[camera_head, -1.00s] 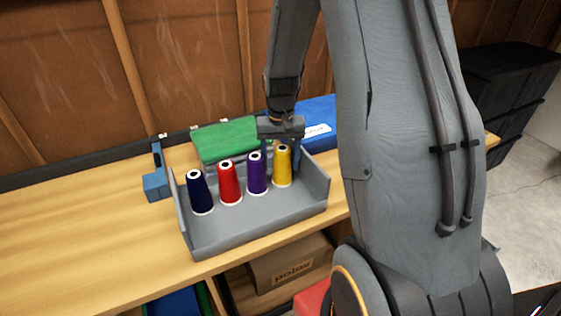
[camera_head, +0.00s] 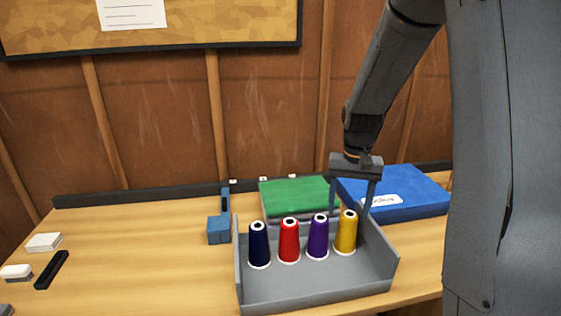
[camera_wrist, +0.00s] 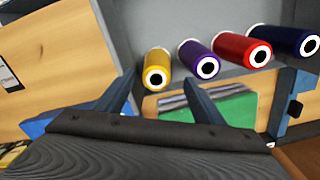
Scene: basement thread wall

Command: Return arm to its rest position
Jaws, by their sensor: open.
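My gripper (camera_head: 351,210) is open and points down at the back right of a grey tray (camera_head: 315,293). Its fingers are apart, close to the yellow thread cone (camera_head: 346,232); in the head view one finger shows right of the cone. In the wrist view the yellow cone (camera_wrist: 157,68) lies beyond the open fingers (camera_wrist: 168,85), with nothing held between them. The tray also holds a purple cone (camera_head: 318,238), a red cone (camera_head: 289,241) and a navy cone (camera_head: 259,245), all upright in a row. My arm rises from the gripper to the upper right.
A green box (camera_head: 300,196) and a blue box (camera_head: 410,195) lie behind the tray. A blue stand (camera_head: 219,229) is left of it. White blocks (camera_head: 44,242) and a black bar (camera_head: 52,270) lie at the far left. The wooden bench (camera_head: 140,260) between is clear.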

